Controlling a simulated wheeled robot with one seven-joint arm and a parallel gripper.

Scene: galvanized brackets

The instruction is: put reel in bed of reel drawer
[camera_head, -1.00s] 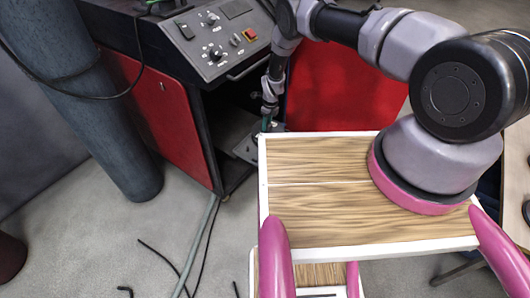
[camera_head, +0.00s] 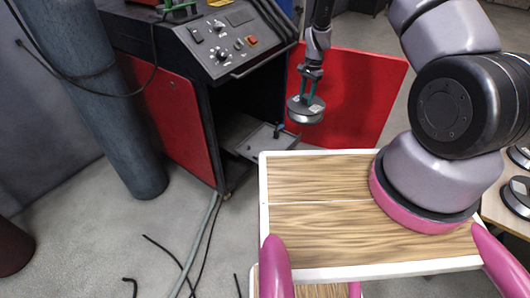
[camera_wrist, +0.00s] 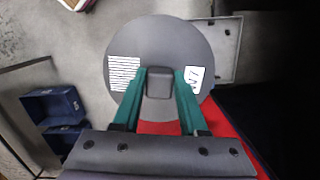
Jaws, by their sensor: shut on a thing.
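My gripper (camera_head: 313,86) has teal fingers and is shut on a reel (camera_head: 305,110), a dark grey disc, held in the air in front of the red panel. In the wrist view the reel (camera_wrist: 125,45) lies face-on, with a white label at either side, and the gripper (camera_wrist: 160,82) clasps its central hub. The reel drawer appears to be the grey plate (camera_head: 262,141) low in the open black cabinet, left of and below the held reel. A grey plate with small holes (camera_wrist: 228,45) also shows partly behind the reel in the wrist view.
The machine's control panel (camera_head: 229,36) and black cabinet stand left of my gripper. An open red door panel (camera_head: 350,95) is behind the reel. Other reels (camera_head: 517,195) lie on a table at right. Blue bins (camera_wrist: 50,103) show in the wrist view. Cables lie on the floor.

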